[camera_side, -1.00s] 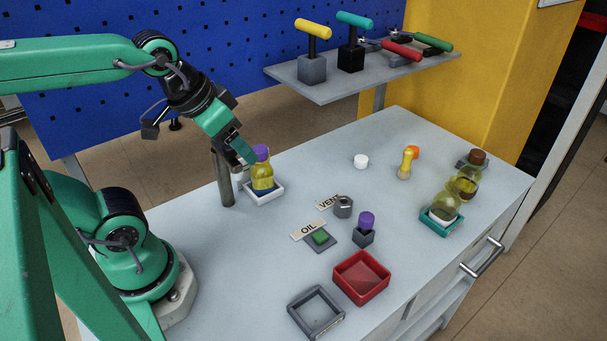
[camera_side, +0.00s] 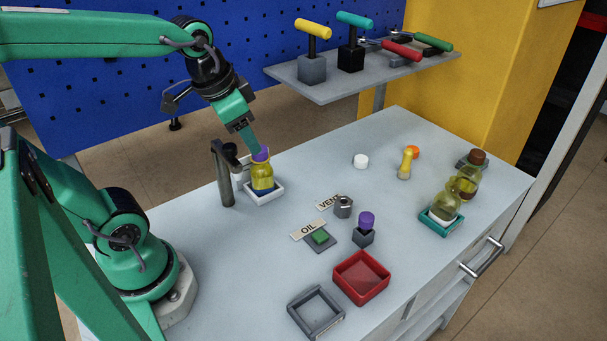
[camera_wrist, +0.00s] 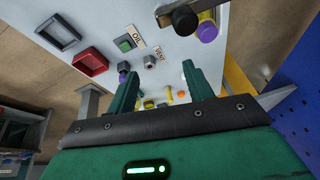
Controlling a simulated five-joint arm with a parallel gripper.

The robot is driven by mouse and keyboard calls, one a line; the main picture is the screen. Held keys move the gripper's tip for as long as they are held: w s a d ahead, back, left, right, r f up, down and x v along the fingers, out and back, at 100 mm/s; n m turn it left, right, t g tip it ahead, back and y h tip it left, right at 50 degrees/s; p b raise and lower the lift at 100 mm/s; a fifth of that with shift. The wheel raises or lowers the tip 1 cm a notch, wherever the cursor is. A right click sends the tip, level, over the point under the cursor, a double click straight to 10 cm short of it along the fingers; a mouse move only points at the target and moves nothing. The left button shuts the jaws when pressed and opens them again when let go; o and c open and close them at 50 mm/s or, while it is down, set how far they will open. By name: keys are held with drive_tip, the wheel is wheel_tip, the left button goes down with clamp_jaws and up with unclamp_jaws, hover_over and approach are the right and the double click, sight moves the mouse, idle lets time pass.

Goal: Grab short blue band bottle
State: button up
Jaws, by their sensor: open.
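A yellow bottle (camera_side: 262,172) with a purple cap and a dark blue band low on its body stands upright in a white tray (camera_side: 267,197). It also shows in the wrist view (camera_wrist: 208,32), at the upper right, outside the space between my fingers. My gripper (camera_side: 257,146) is open and empty, with its fingers near the cap in the side view; I cannot tell whether they touch it. In the wrist view my two fingers (camera_wrist: 162,70) are spread apart.
A dark post (camera_side: 226,178) stands close left of the bottle, with an arm at its top. Two bottles (camera_side: 466,183) (camera_side: 445,206) are at the right, one in a teal tray (camera_side: 440,229). Red (camera_side: 361,277) and grey (camera_side: 315,312) trays lie in front.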

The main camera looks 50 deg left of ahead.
drive_tip(key=w+a+f+m+g, duration=0.2)
drive_tip(key=w+a+f+m, duration=0.1)
drive_tip(key=w+a, duration=0.2)
drive_tip(key=m+g, duration=0.2)
drive_tip(key=m, duration=0.1)
hover_over(259, 156)
drive_tip(key=f, duration=0.2)
drive_tip(key=a+f, duration=0.1)
drive_tip(key=f, duration=0.1)
drive_tip(key=shift+w+f, duration=0.2)
drive_tip(key=shift+f, duration=0.05)
drive_tip(key=shift+d, duration=0.1)
drive_tip(key=shift+f, duration=1.3)
drive_tip(key=shift+f, duration=0.1)
drive_tip(key=shift+w+f, duration=0.1)
drive_tip(key=shift+f, duration=2.4)
clamp_jaws()
